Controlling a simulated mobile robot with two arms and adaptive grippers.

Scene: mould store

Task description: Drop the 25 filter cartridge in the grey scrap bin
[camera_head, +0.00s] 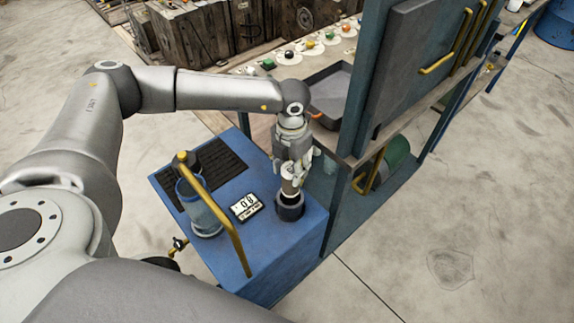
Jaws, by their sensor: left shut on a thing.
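My left gripper (291,166) points down over the blue cabinet (262,262), shut on a small whitish and brown filter cartridge (289,183). The cartridge is upright, its upper part hidden by the fingers. Its lower end is at the mouth of a dark round socket (289,211) on the cabinet top; I cannot tell whether it is inside or just above. No number can be read on the cartridge. A dark grey open container (331,84) sits on the bench behind; I cannot tell if it is the scrap bin. My right gripper is not in view.
The cabinet top also bears a small display (246,206), a black ribbed mat (222,166), a blue-grey cylinder (204,216) and a raised brass-coloured handle (224,222). A tall blue panel (378,70) stands close right of the arm. Several coloured knobs line the bench behind.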

